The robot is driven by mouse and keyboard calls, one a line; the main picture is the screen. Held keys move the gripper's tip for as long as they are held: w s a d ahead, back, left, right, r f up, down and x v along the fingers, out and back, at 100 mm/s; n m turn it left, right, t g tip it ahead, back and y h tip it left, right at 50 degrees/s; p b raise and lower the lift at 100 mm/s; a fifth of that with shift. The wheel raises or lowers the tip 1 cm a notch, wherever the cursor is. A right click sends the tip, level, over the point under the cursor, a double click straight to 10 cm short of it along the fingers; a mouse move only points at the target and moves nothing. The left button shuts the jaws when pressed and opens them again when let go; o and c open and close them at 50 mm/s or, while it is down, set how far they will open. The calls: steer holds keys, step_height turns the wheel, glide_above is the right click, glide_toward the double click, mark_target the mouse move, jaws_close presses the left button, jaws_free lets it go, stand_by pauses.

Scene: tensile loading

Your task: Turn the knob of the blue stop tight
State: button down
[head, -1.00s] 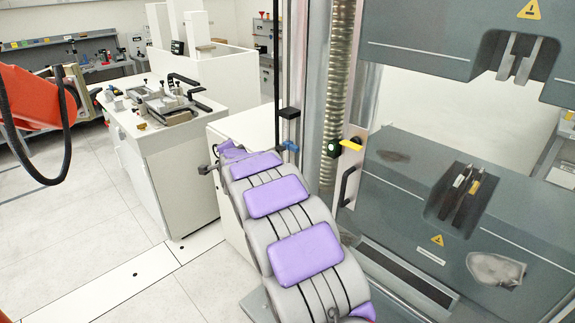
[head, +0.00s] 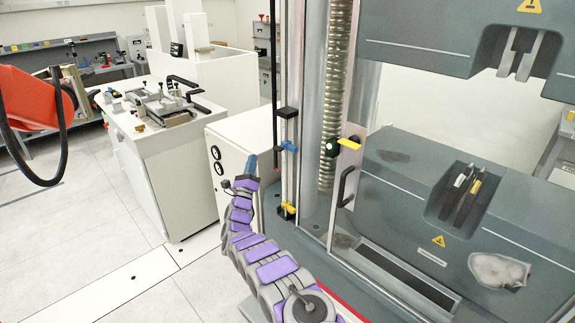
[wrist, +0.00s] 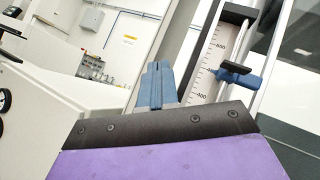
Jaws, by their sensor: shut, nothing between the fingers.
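The blue stop (head: 289,146) sits on the upright rail at the left of the testing machine, below a black block. In the wrist view the blue stop (wrist: 246,79) shows right of my fingers, beside a ruled scale, with a black part at its left. I cannot tell if it is tight. My gripper (head: 251,163) is left of the rail and a little lower than the stop, pointing up. In the wrist view its blue fingers (wrist: 158,84) are together and empty, apart from the stop in the picture.
A yellow stop (head: 288,211) is lower on the same rail. The black block (head: 288,112) is above the blue stop. A yellow-handled part (head: 349,143) and black door handle (head: 347,186) are to the right. A white cabinet (head: 226,150) stands behind my gripper.

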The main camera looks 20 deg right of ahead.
steer(key=s+d+f+m+g+h, duration=0.4)
steer(key=s+f+m+g+h, duration=0.55)
steer(key=m, duration=0.45)
steer(key=g+b, duration=0.1)
steer(key=b, duration=0.3)
glide_toward(290, 147)
steer(key=shift+w+d+r, duration=0.2)
steer(key=shift+d+r, duration=0.1)
steer(key=shift+d, duration=0.6)
steer(key=shift+w+d+r, duration=0.2)
steer(key=shift+d+r, duration=0.1)
steer(key=shift+d, duration=0.65)
steer(key=shift+w+d+r, duration=0.15)
steer(key=shift+d+r, duration=0.15)
steer(key=shift+d, duration=0.6)
steer(key=shift+p, duration=0.3)
steer(key=shift+r+p, duration=0.5)
steer(key=shift+r, duration=0.05)
